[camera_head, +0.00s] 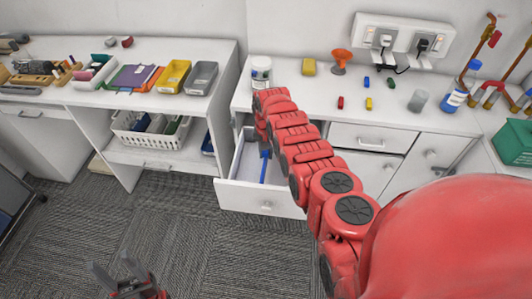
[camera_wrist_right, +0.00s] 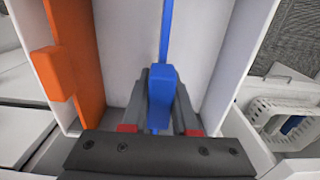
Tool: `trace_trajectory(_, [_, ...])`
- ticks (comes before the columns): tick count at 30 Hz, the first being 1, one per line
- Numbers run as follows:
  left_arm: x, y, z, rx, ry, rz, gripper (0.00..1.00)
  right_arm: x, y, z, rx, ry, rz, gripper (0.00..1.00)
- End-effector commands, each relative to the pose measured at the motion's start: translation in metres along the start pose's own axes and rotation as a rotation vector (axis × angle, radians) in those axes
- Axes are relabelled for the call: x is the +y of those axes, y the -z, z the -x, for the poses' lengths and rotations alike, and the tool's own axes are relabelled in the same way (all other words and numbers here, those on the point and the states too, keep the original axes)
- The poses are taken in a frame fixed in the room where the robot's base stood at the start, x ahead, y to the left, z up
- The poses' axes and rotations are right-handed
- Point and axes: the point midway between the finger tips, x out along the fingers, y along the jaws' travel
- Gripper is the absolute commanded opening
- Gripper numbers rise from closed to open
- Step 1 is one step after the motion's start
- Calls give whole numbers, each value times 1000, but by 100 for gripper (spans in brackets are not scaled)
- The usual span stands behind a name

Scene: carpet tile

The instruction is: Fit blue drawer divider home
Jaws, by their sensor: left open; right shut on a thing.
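The blue drawer divider (camera_head: 263,170) stands as a thin strip inside the open white drawer (camera_head: 223,190). In the right wrist view the divider's blue block (camera_wrist_right: 161,88) sits between the grey fingers of my right gripper (camera_wrist_right: 162,105), which is shut on it. The strip runs on from the block along the drawer, between its walls. I cannot tell whether the divider is fully seated. My left gripper (camera_head: 117,271) is open and empty, low over the carpet at the left.
An orange divider (camera_wrist_right: 78,60) stands to the left of the blue one in the right wrist view. A white basket (camera_head: 150,137) sits on a shelf at left. Carpet before the drawer is clear.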

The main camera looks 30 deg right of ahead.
Motion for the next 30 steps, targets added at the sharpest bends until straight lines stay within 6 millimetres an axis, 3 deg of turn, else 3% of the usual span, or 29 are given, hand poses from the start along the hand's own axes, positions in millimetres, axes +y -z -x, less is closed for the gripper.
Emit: trace_trajectory(30, [1, -4, 26, 0, 0, 0, 55, 0, 0, -27, 0, 0, 0, 0])
